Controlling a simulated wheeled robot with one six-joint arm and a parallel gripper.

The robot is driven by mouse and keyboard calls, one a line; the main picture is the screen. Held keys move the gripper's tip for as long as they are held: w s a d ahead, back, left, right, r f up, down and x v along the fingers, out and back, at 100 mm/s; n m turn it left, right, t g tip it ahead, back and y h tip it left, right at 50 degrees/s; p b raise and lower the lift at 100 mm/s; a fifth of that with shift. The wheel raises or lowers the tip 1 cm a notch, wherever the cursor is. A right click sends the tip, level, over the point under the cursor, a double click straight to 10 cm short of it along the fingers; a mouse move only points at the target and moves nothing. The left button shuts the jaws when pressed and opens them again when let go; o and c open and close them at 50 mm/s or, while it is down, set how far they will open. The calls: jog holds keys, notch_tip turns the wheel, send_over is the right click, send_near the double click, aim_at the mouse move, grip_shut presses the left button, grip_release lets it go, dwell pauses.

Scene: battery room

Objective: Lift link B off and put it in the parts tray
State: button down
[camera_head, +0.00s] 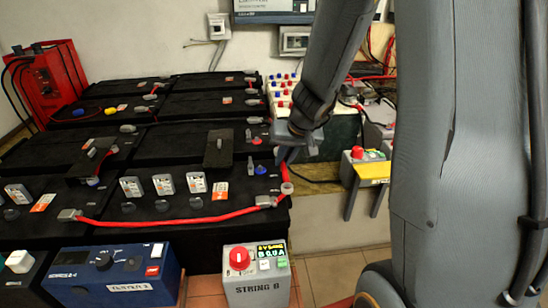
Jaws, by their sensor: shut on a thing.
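My gripper (285,157) is over the right edge of the black batteries, pointing down. It is shut on a short red link (283,173) that hangs from the fingertips. A pale ring lug (287,188) shows at its lower end. I take this to be link B, but no label on it is readable. The upper end is hidden by the fingers. The lug overlaps the end of a long red cable (165,221) in the picture; I cannot tell whether they touch. I cannot make out a parts tray for certain.
Black batteries (25,227) with upright posts fill the left. A blue meter (115,276) and the grey STRING B box (256,276) stand in front. A box with a red button (358,154) and a yellow-topped piece (372,172) are to the right. My arm blocks the far right.

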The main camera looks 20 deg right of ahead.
jog(key=shift+s+d+r, duration=0.15)
jog(key=shift+s+r, duration=0.25)
jog(key=shift+s, duration=0.3)
jog(key=shift+s+d+r, duration=0.15)
jog(key=shift+s+r, duration=0.2)
jog(key=shift+s, duration=0.3)
